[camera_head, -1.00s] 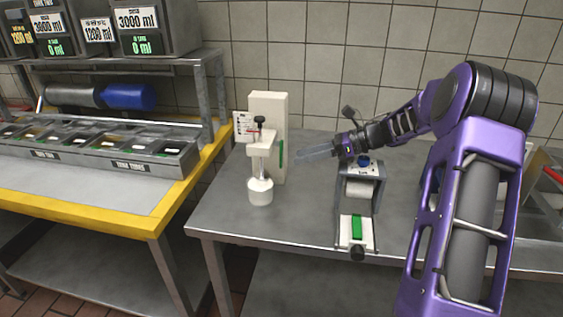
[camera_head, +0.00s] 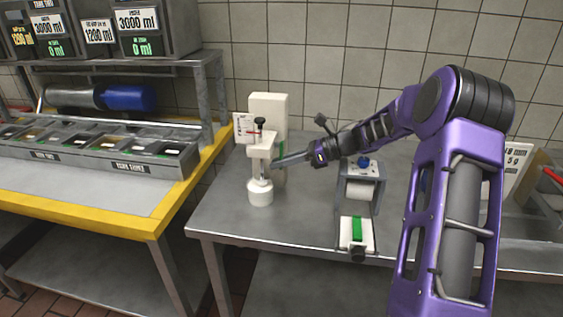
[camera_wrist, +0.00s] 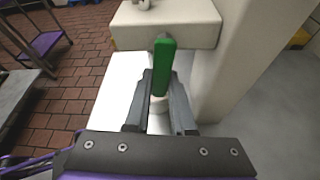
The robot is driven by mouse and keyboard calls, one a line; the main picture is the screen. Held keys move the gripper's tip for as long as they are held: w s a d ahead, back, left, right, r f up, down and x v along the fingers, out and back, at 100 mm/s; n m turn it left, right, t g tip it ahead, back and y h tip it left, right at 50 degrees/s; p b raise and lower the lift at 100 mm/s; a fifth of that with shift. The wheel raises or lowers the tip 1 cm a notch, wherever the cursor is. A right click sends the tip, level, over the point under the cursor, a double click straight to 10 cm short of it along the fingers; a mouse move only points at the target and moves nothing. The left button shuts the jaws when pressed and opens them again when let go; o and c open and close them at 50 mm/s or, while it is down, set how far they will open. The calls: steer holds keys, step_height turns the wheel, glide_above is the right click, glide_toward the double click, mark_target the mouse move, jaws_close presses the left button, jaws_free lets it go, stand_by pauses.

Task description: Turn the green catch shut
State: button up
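The green catch (camera_wrist: 164,62) is an upright bar on the side of a white dispenser stand (camera_head: 267,105), seen in the wrist view. My gripper (camera_wrist: 161,90) is open, with one finger on each side of the catch's lower part. I cannot tell whether the fingers touch it. In the head view my gripper (camera_head: 284,160) reaches in from the right against the stand's side. A white cup (camera_head: 260,194) sits under the stand's head.
A second device (camera_head: 359,185) with a green strip (camera_head: 357,228) and a blue knob stands right of the dispenser on the metal table (camera_head: 225,207). A yellow-edged counter (camera_head: 130,222) with ingredient bins is at the left. The table's front left is clear.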

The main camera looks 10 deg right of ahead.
jaws_close()
steer(key=shift+s+a+r+m+g+y+p, duration=0.15)
steer(key=shift+s+m+g+y+p, duration=0.2)
steer(key=shift+m, duration=0.3)
steer(key=shift+s+a+r+m+g+y+p, duration=0.15)
steer(key=shift+s+m+g+p, duration=0.25)
steer(key=shift+m, duration=0.3)
steer(key=shift+s+a+r+m+g+y+p, duration=0.2)
steer(key=shift+m+g+p, duration=0.25)
steer(key=shift+m, duration=0.2)
steer(key=o, duration=0.7)
jaws_free()
steer(key=shift+d, duration=0.1)
steer(key=v, duration=0.7)
steer(key=shift+s+d, duration=0.1)
steer(key=shift+d, duration=0.1)
